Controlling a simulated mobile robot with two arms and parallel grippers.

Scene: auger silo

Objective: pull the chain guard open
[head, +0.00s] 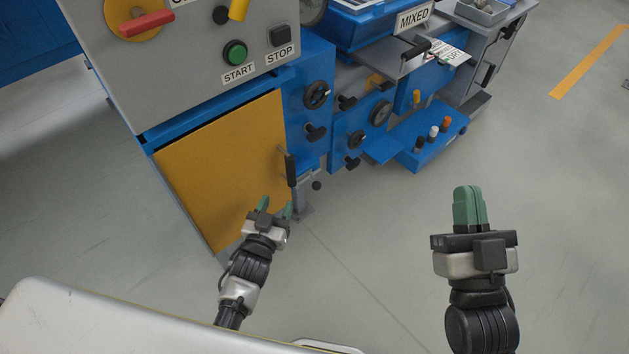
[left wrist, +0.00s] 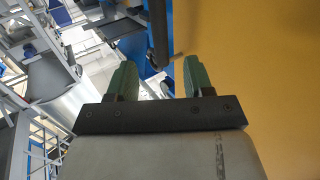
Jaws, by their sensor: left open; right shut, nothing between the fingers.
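The chain guard is a flat yellow-orange panel (head: 215,165) on the front of the machine, below the control panel, and looks closed. A dark upright handle (head: 290,170) sits at its right edge. My left gripper (head: 275,207) is open and empty, a little below the handle and in front of the panel's lower right part. In the left wrist view its green fingertips (left wrist: 158,78) are apart, with the dark handle (left wrist: 158,32) beyond the gap and the yellow panel (left wrist: 265,80) on the right. My right gripper (head: 470,190) is shut and empty, over the floor at the right.
Above the guard is a grey control panel (head: 200,50) with a green START button (head: 235,53) and a black STOP button (head: 281,36). Blue machine parts with black knobs (head: 317,94) stand right of the handle. The grey floor (head: 370,230) between my arms is clear.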

